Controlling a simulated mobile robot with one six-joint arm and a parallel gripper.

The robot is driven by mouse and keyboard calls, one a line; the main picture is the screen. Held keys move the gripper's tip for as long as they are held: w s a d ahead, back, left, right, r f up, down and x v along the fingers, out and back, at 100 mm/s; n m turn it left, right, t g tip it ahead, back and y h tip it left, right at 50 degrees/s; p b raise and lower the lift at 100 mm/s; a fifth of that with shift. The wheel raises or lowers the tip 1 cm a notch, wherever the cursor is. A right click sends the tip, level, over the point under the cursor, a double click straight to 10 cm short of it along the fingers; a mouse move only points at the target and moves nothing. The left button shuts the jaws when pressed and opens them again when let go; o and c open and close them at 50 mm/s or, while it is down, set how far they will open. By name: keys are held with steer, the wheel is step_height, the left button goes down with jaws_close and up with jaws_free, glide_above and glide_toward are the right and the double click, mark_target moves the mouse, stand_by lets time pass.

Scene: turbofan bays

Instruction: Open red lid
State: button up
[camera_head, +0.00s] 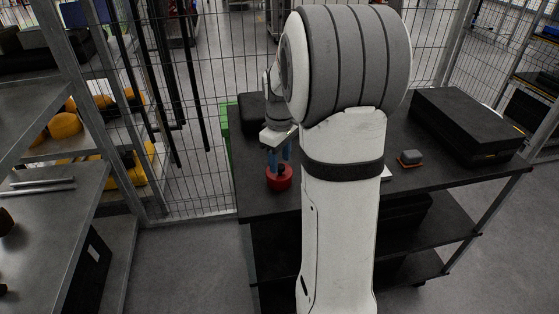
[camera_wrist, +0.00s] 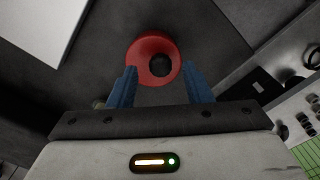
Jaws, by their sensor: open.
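A round red lid (camera_head: 279,178) lies near the left end of the dark table in the head view. It also shows in the wrist view (camera_wrist: 143,66) as a red disc with a dark round knob or hole (camera_wrist: 160,65) at its right of centre. My gripper (camera_head: 279,160) is directly over the lid in the head view, with its blue fingers pointing down. In the wrist view my gripper (camera_wrist: 160,76) is open, its blue fingertips to either side of the lid's near part. I cannot tell whether the fingers touch the lid. What lies under the lid is hidden.
The dark table (camera_head: 440,178) has a large black case (camera_head: 466,122) at its right and a small grey block (camera_head: 411,157) on an orange-edged base. A wire fence stands behind. A grey bench (camera_head: 60,215) stands at the left. My own arm hides the table's middle.

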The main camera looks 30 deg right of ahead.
steer(key=shift+f, duration=0.65)
jaws_close()
